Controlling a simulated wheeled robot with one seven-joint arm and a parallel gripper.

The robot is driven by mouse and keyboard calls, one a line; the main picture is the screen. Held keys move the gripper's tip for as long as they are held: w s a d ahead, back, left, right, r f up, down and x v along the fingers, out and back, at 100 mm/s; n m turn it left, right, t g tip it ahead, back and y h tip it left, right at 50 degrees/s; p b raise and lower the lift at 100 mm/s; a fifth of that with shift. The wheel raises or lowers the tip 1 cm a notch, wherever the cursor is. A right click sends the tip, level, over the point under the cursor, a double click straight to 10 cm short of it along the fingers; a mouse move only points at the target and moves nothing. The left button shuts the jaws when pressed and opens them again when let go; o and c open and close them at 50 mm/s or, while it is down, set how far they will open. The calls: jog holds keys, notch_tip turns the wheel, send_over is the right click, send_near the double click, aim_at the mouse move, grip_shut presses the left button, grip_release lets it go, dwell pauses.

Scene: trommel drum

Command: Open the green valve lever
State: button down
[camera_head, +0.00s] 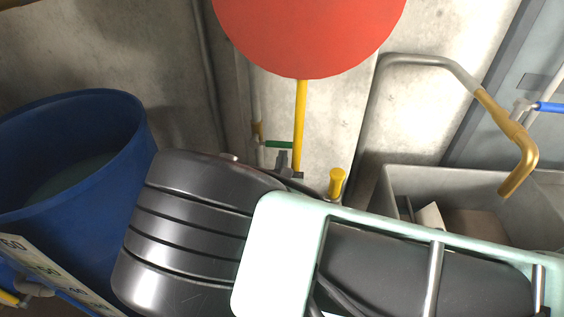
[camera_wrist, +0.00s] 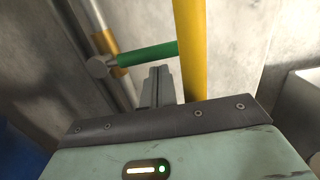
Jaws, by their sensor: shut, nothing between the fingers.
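The green valve lever (camera_head: 279,144) is a short horizontal handle on a thin vertical pipe with a brass fitting by the wall. In the wrist view the green lever (camera_wrist: 146,54) runs from a round metal hub on the pipe rightwards to the yellow pole, its right end by or behind the pole. My gripper (camera_wrist: 157,75) is shut and empty, with its fingertips just below the lever in the picture. Whether they touch it I cannot tell. In the head view my gripper (camera_head: 284,160) shows just below the lever, beside the yellow pole.
A yellow pole (camera_head: 300,125) carrying a red disc (camera_head: 310,30) stands close to the lever on the right. A blue barrel (camera_head: 130,135) with liquid is at left. A grey trough (camera_head: 450,180) and a bent pipe with a yellow end (camera_head: 518,150) are at right.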

dwell(0.3)
jog(key=shift+r+n+p, duration=0.25)
jog(key=shift+n+p, duration=0.15)
jog(key=shift+d+r, duration=0.1)
jog(key=shift+r, duration=0.1)
jog(key=a+r+n+y+p, duration=0.1)
jog(key=a+r+n+p, duration=0.4)
jog(key=r+n+p, duration=0.4)
jog(key=shift+w+a+n+p, duration=0.15)
jog(key=shift+w+n+p, duration=0.4)
jog(key=shift+n, duration=2.45)
jog(key=shift+a+r, duration=0.1)
jog(key=shift+a, duration=0.05)
jog(key=shift+s, duration=0.1)
